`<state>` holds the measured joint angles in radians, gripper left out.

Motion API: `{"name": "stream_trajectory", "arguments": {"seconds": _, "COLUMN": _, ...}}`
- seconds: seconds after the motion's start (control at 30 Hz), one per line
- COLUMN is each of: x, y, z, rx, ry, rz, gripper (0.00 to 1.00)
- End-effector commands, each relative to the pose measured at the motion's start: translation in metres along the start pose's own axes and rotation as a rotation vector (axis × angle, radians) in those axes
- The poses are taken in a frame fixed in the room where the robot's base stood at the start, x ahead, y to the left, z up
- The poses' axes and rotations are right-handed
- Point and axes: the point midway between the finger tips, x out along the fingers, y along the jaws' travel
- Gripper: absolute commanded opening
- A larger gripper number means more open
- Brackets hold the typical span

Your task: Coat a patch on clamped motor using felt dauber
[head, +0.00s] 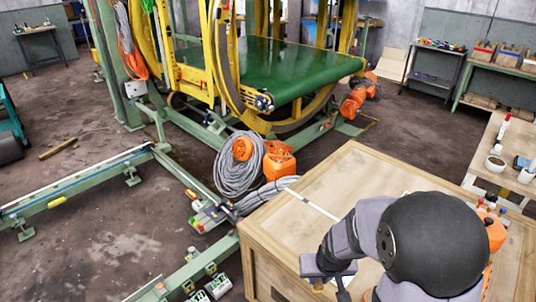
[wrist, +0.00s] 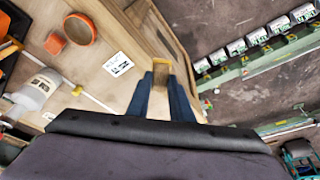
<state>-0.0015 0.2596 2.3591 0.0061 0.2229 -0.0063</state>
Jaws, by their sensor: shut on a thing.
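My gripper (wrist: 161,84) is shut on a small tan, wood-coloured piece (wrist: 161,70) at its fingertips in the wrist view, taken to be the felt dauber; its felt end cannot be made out. In the head view my gripper (head: 328,270) hangs over the front of the wooden crate top, with a small brownish bit below it. An orange body (head: 496,234), perhaps the clamped motor, is mostly hidden behind my arm at the crate's right. Orange and black parts (wrist: 8,72) show at the left edge of the wrist view. Any clamp or patch is not clear.
On the crate top (head: 340,185) are a white bottle (wrist: 38,92), an orange round dish (wrist: 78,29), an orange block (wrist: 55,43) and a printed card (wrist: 118,64). A grey cable coil (head: 238,165) lies beyond the crate. The crate's far-left top is clear.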

Motion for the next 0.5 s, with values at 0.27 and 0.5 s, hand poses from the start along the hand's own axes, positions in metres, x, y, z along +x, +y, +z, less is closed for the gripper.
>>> {"name": "stream_trajectory", "arguments": {"seconds": 0.27, "x": -0.007, "y": 0.01, "z": -0.002, "rx": 0.026, "ry": 0.0, "rz": 0.008, "gripper": 0.02}}
{"name": "stream_trajectory", "arguments": {"seconds": 0.5, "x": -0.029, "y": 0.062, "z": 0.006, "rx": 0.168, "ry": -0.005, "rz": 0.051, "gripper": 0.02}}
